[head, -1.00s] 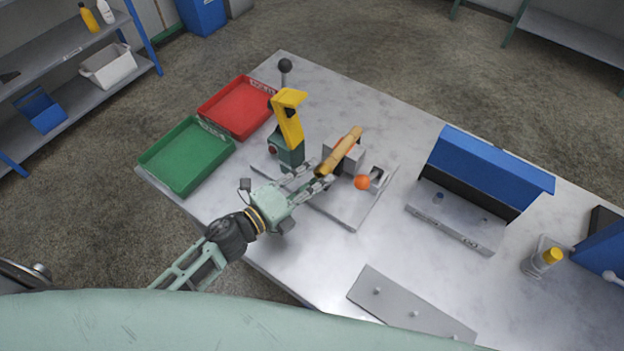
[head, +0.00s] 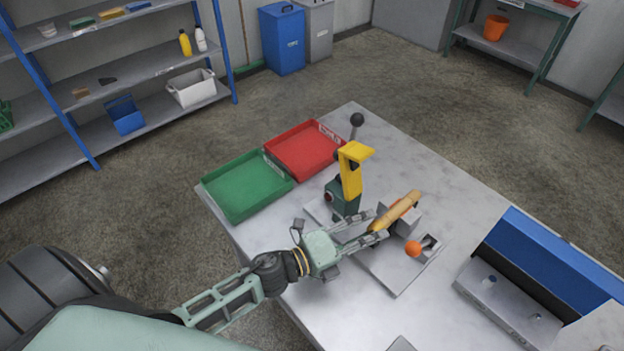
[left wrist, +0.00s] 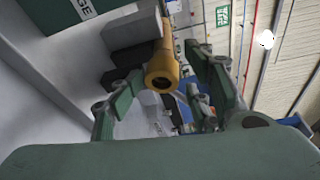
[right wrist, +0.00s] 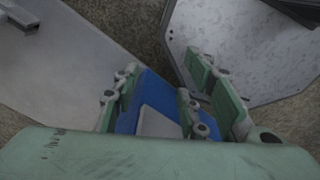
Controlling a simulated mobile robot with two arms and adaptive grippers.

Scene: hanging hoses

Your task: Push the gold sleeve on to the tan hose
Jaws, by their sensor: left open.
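A tan-gold tube (head: 398,212) lies slanted against a grey block on the fixture plate. Its near end, a wider gold ring with a dark hole, faces the camera in the left wrist view (left wrist: 161,76). I take this ring for the gold sleeve; where it stops and the tan hose starts is unclear. My left gripper (head: 371,228) is open at the near end of the tube. In the left wrist view the tube end shows between its spread fingers, with a gap visible. My right gripper (right wrist: 168,90) is open and empty, seen only in its wrist view.
A yellow-handled green device (head: 350,175) stands close behind my left gripper. Green (head: 245,190) and red (head: 305,148) trays lie at the back left. A blue-topped unit (head: 555,265) stands at right.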

